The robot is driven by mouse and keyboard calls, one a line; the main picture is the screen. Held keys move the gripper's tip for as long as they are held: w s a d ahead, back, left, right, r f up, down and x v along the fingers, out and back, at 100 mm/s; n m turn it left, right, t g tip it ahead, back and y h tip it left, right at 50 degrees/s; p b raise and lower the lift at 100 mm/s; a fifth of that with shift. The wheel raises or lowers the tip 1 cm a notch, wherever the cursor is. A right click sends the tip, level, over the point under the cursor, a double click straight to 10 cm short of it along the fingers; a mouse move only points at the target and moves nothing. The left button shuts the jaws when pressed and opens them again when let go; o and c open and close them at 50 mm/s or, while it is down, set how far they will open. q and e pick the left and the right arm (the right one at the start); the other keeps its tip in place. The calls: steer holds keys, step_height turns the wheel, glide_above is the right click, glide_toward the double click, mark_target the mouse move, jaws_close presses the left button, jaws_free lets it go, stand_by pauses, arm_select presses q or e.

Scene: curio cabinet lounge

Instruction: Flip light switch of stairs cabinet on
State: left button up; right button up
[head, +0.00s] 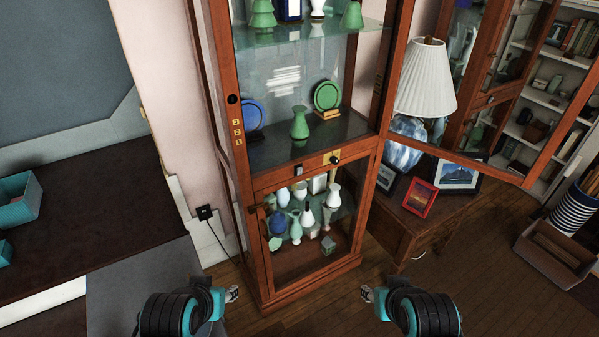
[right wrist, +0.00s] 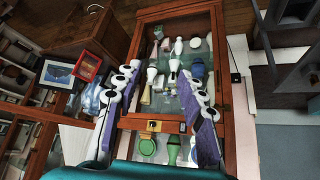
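The tall wooden glass cabinet (head: 222,80) stands in the middle of the head view. Its upper door hangs open to the right. A brass plate with a dark knob (head: 335,159) is on the rail between the upper and lower sections; it also shows in the right wrist view (right wrist: 153,126). A small grey switch-like piece (head: 298,170) is left of it. Small brass squares (head: 237,132) run down the left post. My left gripper (head: 233,294) is low in front of the cabinet, too small to read. My right gripper (head: 367,293) is open and empty, apart from the cabinet.
The open upper door (head: 465,168) reaches out to the right, before a lamp (head: 426,78) and a side table with picture frames. Green, white and blue vases stand inside the cabinet. A dark table (head: 90,225) is at left. A wooden box (head: 555,258) is at right.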

steer(key=shift+c, duration=0.5)
steer(key=shift+r, duration=0.1)
steer(key=c, duration=0.5)
steer(key=shift+w+a+r+m, duration=0.15)
steer(key=shift+w+r+m, duration=0.05)
steer(key=shift+w+m, duration=0.15)
jaws_close()
steer(key=w+a+r+m+t+y+p, duration=0.1)
steer(key=w+a+m+p, duration=0.3)
steer(key=w+m, duration=1)
steer(key=w+a+r+m+t+y+p, duration=0.1)
steer(key=w+a+r+m+y+p, duration=0.2)
steer(key=w+m, duration=1.2)
steer(key=shift+w+a+t+y+p, duration=0.3)
steer(key=shift+a+y+p, duration=0.5)
steer(key=shift+a+p, duration=0.25)
